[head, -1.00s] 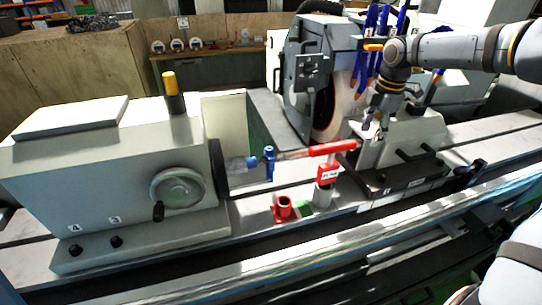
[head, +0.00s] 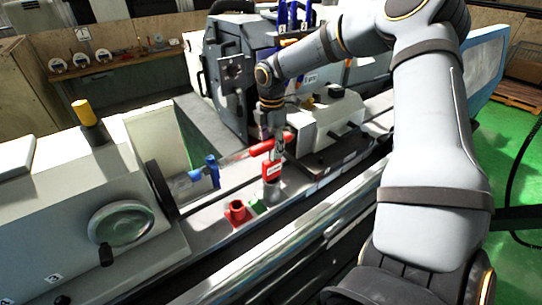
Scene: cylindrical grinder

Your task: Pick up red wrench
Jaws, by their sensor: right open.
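A red bar-shaped tool (head: 262,147), which looks like the red wrench, lies roughly level above the grinder bed in the head view. Below it is a red block with a white label (head: 271,170); I cannot tell whether the two are joined. My right gripper (head: 278,150) points down at the red tool, its fingers open and overlapping the tool's right part in the picture. I cannot tell whether they touch it. The gripper hides part of the tool. My left gripper is out of view.
A red cup-like holder (head: 237,213) and a small green block (head: 257,207) sit on the bed nearer the front. A blue clamp (head: 212,170) stands to the left. The headstock handwheel (head: 122,225) is at left, and the grinding wheel housing (head: 230,75) is behind.

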